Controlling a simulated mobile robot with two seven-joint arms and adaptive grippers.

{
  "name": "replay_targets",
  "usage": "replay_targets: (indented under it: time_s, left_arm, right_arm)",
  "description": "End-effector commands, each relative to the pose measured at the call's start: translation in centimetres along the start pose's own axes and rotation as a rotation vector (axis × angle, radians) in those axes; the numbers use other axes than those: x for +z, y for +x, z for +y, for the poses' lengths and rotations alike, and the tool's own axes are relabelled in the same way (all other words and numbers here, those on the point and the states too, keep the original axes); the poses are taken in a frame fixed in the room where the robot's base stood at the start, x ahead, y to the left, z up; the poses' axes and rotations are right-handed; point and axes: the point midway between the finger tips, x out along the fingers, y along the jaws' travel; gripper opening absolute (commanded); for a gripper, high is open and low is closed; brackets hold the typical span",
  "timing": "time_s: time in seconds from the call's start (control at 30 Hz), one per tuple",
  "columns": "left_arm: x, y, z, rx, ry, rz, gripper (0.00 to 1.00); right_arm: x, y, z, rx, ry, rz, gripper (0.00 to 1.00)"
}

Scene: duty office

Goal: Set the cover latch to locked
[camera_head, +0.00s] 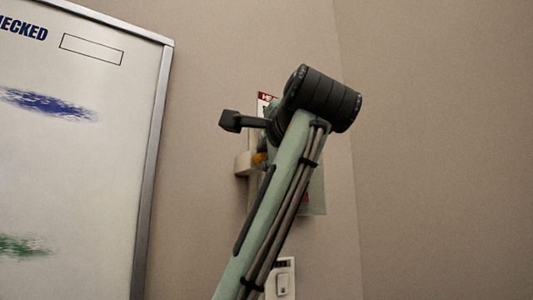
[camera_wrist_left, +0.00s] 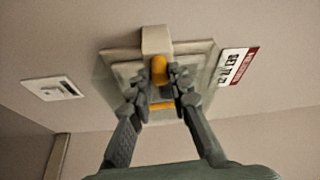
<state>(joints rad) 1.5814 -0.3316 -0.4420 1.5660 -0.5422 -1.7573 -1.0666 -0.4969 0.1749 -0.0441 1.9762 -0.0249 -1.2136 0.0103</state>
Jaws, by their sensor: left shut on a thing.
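A pale box with a cover (camera_wrist_left: 120,55) is fixed to the wall. In the left wrist view, an orange latch (camera_wrist_left: 159,68) stands out from its front, with an orange strip below it. My left gripper (camera_wrist_left: 161,92) is shut on the orange latch, with one grey finger on each side. In the head view, my left arm and wrist hide most of the box (camera_head: 242,164); only its left side, a little orange and a pale panel edge show. The latch's setting cannot be read. My right gripper is in neither view.
A framed whiteboard (camera_head: 80,150) hangs to the left. A red and white sign (camera_wrist_left: 238,67) is beside the box. A switch plate (camera_wrist_left: 52,89) is on the wall nearby and shows below the box in the head view (camera_head: 284,280). The wall at the right is bare.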

Motion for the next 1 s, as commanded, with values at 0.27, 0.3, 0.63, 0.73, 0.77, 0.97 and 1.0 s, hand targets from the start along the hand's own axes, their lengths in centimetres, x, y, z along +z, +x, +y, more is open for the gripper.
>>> replay_targets:
  time_s: [0.27,0.3,0.63,0.73,0.77,0.97,1.0]
  left_arm:
    - [-0.1,0.0,0.0,0.0,0.001,0.001,0.0]
    - [-0.1,0.0,0.0,0.0,0.001,0.001,0.23]
    - [0.0,-0.1,0.0,0.0,0.0,0.001,0.27]
    - [-0.1,-0.8,0.0,-0.002,0.0,0.002,0.27]
    - [-0.1,-1.2,-0.1,-0.003,0.0,0.002,0.27]
    - [-0.1,-4.7,0.0,-0.002,-0.001,0.003,0.27]
    - [-0.1,-5.3,0.0,-0.002,-0.001,0.004,0.27]
  right_arm:
    - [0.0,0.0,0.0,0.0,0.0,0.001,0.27]
    - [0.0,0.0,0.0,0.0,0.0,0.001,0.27]
    - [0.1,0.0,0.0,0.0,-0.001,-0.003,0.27]
    - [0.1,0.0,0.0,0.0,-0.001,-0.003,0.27]
    - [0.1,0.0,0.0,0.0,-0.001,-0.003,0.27]
    - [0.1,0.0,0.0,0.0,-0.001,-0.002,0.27]
    - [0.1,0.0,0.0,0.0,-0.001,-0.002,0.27]
